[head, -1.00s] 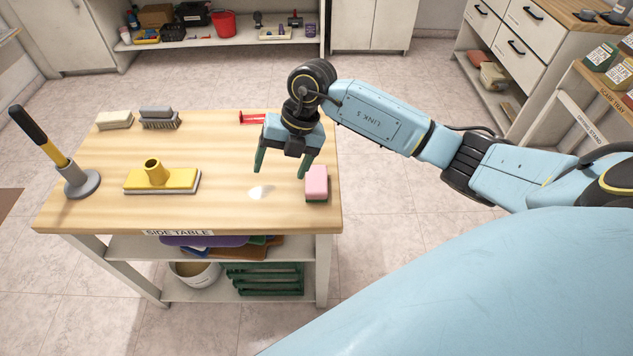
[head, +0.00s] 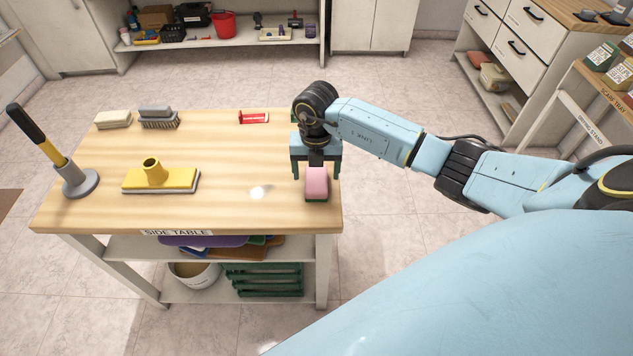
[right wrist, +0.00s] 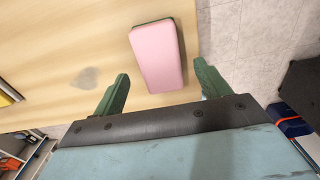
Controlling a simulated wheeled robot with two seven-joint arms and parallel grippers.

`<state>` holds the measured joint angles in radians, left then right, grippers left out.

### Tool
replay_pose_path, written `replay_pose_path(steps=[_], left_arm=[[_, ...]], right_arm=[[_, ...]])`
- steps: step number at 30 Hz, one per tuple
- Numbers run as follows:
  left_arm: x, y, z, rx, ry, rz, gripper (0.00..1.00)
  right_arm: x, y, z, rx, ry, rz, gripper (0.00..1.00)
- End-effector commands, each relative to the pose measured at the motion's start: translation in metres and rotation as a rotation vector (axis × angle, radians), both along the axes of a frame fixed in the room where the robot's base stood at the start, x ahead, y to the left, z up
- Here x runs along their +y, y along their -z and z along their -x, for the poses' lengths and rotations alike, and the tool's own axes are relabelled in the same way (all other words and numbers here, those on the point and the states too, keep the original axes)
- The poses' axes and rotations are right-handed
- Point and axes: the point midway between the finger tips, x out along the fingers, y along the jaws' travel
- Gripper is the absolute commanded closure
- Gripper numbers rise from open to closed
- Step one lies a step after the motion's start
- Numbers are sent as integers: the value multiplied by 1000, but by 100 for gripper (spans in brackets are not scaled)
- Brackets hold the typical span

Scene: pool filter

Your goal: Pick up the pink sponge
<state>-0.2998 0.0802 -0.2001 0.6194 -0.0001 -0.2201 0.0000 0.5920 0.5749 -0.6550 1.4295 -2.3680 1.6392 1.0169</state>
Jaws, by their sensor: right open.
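The pink sponge (head: 316,183), with a dark green underside, lies on the wooden side table (head: 230,215) near its right edge. My right gripper (head: 316,172) is open and empty, just behind the sponge and above the table. In the right wrist view the sponge (right wrist: 157,55) lies ahead of the two green fingers (right wrist: 163,88), lined up with the gap between them. I cannot tell the exact height of the fingertips above the tabletop. My left gripper is not in view.
On the table stand a yellow floor head (head: 160,179), an upright black-and-yellow handle in a grey base (head: 78,184), two brushes or blocks (head: 158,117) and a red item (head: 254,117). The table around the sponge is clear; its right edge is close.

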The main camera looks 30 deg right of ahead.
Motion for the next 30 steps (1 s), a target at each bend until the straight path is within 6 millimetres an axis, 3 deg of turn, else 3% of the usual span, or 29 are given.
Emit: replay_pose_path(steps=[6, 15, 26, 30], left_arm=[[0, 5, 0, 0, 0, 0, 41], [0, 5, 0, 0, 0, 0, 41], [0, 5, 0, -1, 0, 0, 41], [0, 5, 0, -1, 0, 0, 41]], right_arm=[[-3, 32, -3, 3, 1, -2, 25], [-3, 37, -3, -1, 0, -1, 25], [-3, 37, -3, -1, 0, -1, 70], [-3, 37, -3, -1, 0, -1, 72]])
